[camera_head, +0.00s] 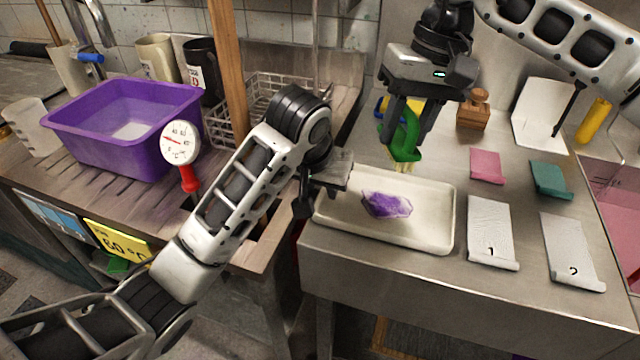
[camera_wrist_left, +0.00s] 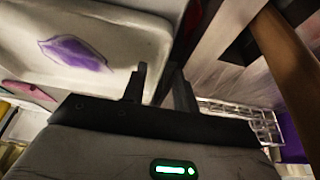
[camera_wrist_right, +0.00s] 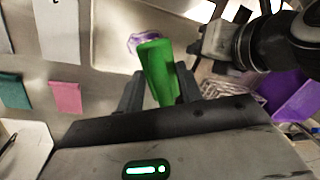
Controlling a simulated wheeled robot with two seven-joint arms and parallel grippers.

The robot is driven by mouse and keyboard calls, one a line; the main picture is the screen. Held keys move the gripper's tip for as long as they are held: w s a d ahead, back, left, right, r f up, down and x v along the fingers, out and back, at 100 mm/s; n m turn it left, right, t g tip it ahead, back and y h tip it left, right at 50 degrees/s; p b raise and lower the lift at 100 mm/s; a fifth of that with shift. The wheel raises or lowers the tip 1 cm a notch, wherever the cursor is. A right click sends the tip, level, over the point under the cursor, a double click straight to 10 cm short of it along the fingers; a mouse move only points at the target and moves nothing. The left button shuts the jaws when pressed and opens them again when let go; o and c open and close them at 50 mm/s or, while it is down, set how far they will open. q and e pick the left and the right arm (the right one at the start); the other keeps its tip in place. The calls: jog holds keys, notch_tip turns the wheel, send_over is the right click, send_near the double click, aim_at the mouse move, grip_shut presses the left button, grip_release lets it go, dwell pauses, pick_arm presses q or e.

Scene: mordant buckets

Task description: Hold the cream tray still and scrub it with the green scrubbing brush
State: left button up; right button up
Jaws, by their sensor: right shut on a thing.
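The cream tray (camera_head: 430,232) lies flat on the steel table with a purple stain (camera_head: 386,205) on its floor. The stain also shows in the left wrist view (camera_wrist_left: 72,52). My left gripper (camera_head: 318,200) is at the tray's left end, fingers pointing down. In the left wrist view its fingers (camera_wrist_left: 160,90) stand apart, with the tray's rim between or close to them. My right gripper (camera_head: 405,130) is shut on the green scrubbing brush (camera_head: 405,140), its pale bristles pointing down by the tray's back edge. Whether the bristles touch the tray is unclear.
White cards (camera_head: 490,232) numbered 1 and 2, a pink cloth (camera_head: 487,165) and a green cloth (camera_head: 550,179) lie right of the tray. A wooden block (camera_head: 473,112) stands behind. A purple tub (camera_head: 110,150), a dial thermometer (camera_head: 180,143) and a wire rack (camera_head: 262,95) are left.

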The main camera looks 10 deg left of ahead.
pick_arm(q)
jog(key=shift+f, duration=0.1)
grip_shut()
dwell(1.0)
